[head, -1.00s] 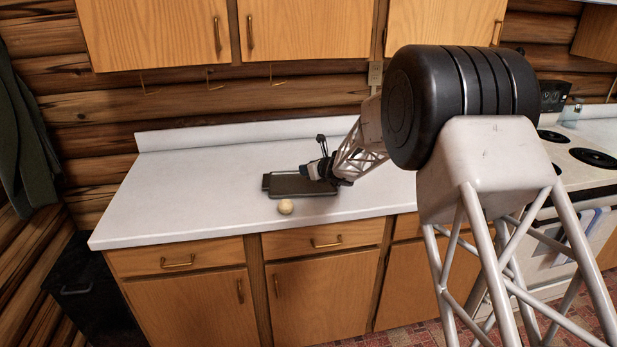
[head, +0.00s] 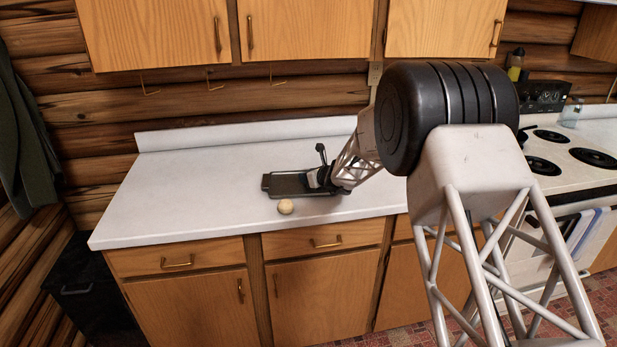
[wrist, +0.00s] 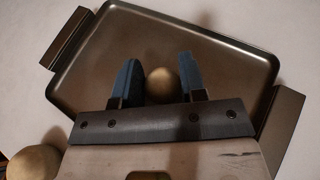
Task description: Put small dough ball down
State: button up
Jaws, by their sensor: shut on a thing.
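My gripper (wrist: 160,76) has two blue fingers shut on a small pale dough ball (wrist: 163,85), seen in the wrist view. The ball is over the dark metal tray (wrist: 215,55), near its middle; I cannot tell whether it touches the tray floor. In the head view my gripper (head: 309,179) is low over the right part of the tray (head: 288,184), and the held ball is hidden there. A second dough ball (head: 286,207) sits on the white counter just in front of the tray; it also shows at the lower left of the wrist view (wrist: 34,162).
The white counter (head: 190,190) is clear to the left of the tray. A log wall with hooks and wooden cupboards (head: 310,30) stands behind and above. A stove (head: 565,165) is at the right. The counter's front edge runs close to the loose ball.

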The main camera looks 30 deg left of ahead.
jog(key=shift+f, duration=0.15)
jog(key=o, duration=0.9)
jog(key=shift+r, duration=0.2)
jog(key=shift+s+d+r, duration=0.15)
jog(key=shift+d+r, duration=0.1)
jog(key=shift+d, duration=0.2)
jog(key=shift+v, duration=5.45)
jog(key=shift+d, duration=0.1)
